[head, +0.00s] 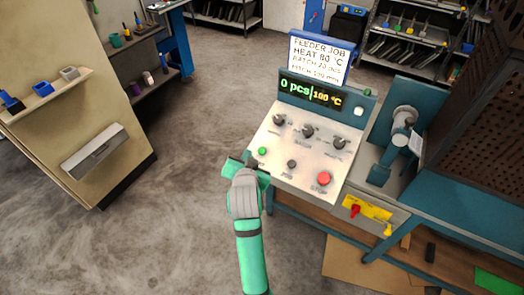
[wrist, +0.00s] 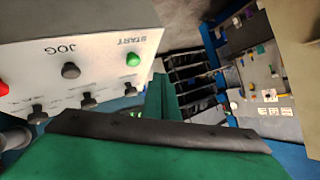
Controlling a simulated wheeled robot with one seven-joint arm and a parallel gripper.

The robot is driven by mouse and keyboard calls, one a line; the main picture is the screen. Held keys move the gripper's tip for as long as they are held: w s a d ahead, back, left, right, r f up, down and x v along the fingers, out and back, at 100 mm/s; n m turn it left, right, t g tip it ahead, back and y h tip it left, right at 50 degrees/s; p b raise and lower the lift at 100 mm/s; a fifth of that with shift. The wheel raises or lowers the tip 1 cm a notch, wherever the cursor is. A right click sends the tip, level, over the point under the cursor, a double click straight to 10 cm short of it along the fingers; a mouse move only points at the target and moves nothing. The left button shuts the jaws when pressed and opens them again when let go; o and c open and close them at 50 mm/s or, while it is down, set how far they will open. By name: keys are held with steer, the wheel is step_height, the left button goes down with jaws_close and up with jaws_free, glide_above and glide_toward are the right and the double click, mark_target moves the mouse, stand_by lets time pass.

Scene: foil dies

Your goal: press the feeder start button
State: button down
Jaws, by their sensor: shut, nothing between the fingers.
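The green start button (head: 262,151) sits at the lower left of the white panel face (head: 280,182). The wrist view shows it as a green dome (wrist: 133,59) beside the word START. My gripper (head: 250,163) is at the panel's left edge, just below and left of the button in the head view. Its green fingers (wrist: 163,97) are shut and empty. In the wrist view they are to the right of the button, with a gap in the picture; I cannot tell the depth. My gripper partly hides the label under the button in the head view.
A dark JOG button (head: 292,164) and a red STOP button (head: 323,178) are right of start. Several dark knobs (head: 307,131) sit above. The display (head: 312,93) reads 0 pcs and 100 °C; a job sign (head: 319,60) stands above.

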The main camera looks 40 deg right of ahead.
mark_target(262, 152)
steer(key=d+r+m+g, duration=0.1)
steer(key=d+r, duration=0.3)
steer(key=r, duration=0.1)
steer(key=shift+w+d+r+m, duration=0.15)
steer(key=shift+w+r+m, duration=0.15)
steer(key=shift+w+m, duration=0.15)
steer(key=shift+w+f, duration=0.1)
steer(key=shift+f, duration=0.1)
steer(key=d+f, duration=0.1)
steer(key=f, duration=0.4)
steer(key=d+f, duration=0.1)
steer(key=f, duration=0.1)
steer(key=shift+w+d+f, duration=0.3)
steer(key=shift+w+f, duration=0.05)
steer(key=shift+f, duration=0.15)
steer(key=shift+w+a, duration=0.1)
steer(key=shift+w, duration=0.05)
stand_by(0.3)
steer(key=shift+f, duration=0.2)
stand_by(0.9)
steer(key=shift+d+f, duration=0.2)
